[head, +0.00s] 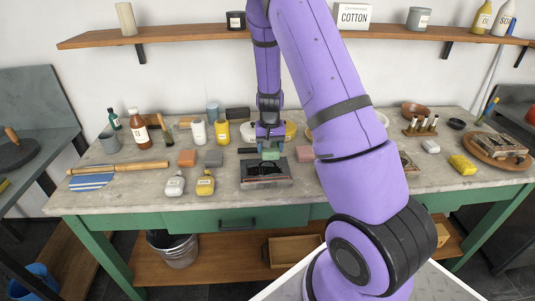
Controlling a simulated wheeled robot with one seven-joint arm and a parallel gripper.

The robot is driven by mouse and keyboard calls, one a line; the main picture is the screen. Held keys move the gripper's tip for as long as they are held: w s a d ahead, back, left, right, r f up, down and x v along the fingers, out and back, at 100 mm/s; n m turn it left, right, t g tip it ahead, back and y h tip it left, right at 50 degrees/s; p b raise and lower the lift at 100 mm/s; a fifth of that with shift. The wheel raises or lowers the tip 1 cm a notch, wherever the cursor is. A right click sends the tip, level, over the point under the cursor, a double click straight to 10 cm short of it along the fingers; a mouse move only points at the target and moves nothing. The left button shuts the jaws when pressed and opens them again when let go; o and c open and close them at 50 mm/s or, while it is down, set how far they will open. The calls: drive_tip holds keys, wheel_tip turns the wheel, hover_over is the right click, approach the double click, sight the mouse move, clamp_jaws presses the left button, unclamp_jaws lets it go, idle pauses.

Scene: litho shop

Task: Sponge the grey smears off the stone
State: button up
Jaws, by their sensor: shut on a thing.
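My gripper (270,146) is at the middle of the bench, pointing down, shut on a small green sponge (270,155). The stone (257,171) is a dark flat slab with a pale front edge, lying directly below and around the sponge in the picture. The sponge is at or just above its surface; I cannot tell whether they touch. Grey smears are too small to make out from here, and the gripper and sponge hide part of the slab's far side.
Coloured blocks (187,157) and squat bottles (205,183) stand left of the stone. A pink block (305,153) is close on its right. White (199,132) and yellow (221,131) bottles stand behind. My arm hides the bench (130,199) right of centre. A shelf (185,36) runs above.

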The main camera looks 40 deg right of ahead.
drive_tip(key=shift+r, duration=1.5)
